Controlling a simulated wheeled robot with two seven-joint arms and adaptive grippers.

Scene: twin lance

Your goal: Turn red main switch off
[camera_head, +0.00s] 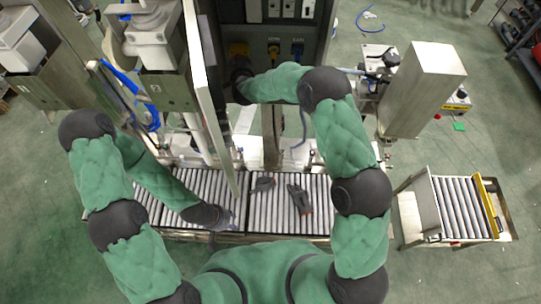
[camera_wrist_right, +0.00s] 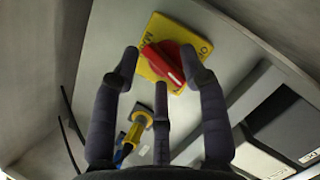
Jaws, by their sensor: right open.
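The red main switch (camera_wrist_right: 168,66) is a red rotary knob on a yellow square plate (camera_wrist_right: 186,38), fixed to a grey panel in the right wrist view. Its handle lies slanted. My right gripper (camera_wrist_right: 161,62) is open, with fingers on either side of the knob and a third finger below it; I cannot tell whether they touch it.
A yellow connector with a blue cable (camera_wrist_right: 135,130) sits below the switch. A tall panel edge (camera_head: 208,100) stands between my arms. Dark gloves (camera_head: 300,198) lie on the roller conveyor (camera_head: 320,190). A metal box (camera_head: 425,90) stands to the right.

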